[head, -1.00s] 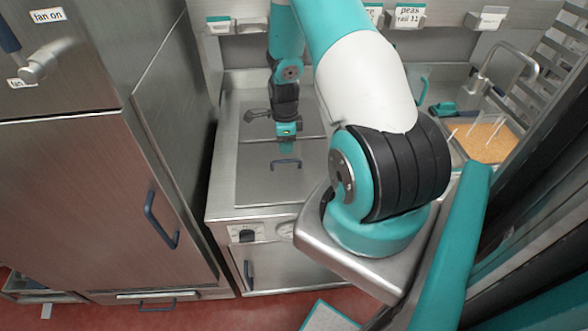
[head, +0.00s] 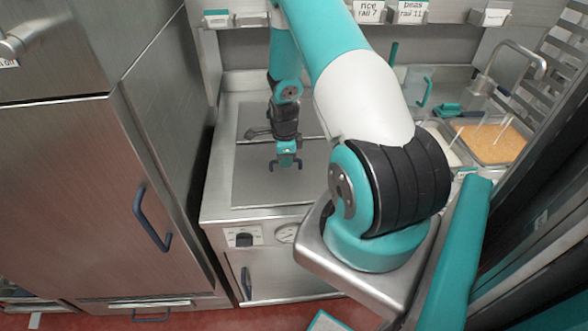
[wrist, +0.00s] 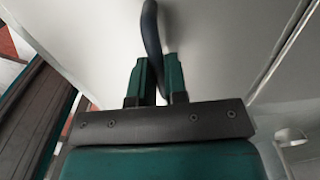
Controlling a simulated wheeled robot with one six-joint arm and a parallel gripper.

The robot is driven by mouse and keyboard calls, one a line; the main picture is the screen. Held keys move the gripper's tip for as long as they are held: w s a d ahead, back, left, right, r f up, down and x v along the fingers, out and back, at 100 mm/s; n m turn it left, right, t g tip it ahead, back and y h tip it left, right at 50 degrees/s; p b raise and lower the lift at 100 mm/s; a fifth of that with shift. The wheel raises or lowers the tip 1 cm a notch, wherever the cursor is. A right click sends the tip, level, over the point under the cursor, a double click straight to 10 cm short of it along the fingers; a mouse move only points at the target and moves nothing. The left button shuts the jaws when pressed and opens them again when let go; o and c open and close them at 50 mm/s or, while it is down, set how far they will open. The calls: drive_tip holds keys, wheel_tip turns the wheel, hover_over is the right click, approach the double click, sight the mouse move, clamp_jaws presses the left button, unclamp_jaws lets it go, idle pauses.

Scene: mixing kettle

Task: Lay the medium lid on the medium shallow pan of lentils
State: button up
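A flat grey steel plate (head: 265,190), which looks like a lid, lies level on the steel unit. Its dark blue bar handle shows partly at my gripper (head: 287,163). In the wrist view the handle (wrist: 151,28) runs between the two teal fingers of my gripper (wrist: 159,62), which sit close on both sides of it and look closed on it. A shallow steel pan of orange grains (head: 494,144), which look like lentils, stands on the counter at the right, its top uncovered. My forearm hides the plate's right part.
A tall steel cabinet (head: 80,190) with a blue handle stands close on the left. A clear jug (head: 418,88), a teal-handled tool (head: 447,109) and a tap (head: 515,50) are near the pan. A labelled rail runs along the back wall.

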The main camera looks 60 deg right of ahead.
clamp_jaws()
drive_tip(key=shift+r+p, duration=1.75)
drive_tip(key=shift+r, duration=0.8)
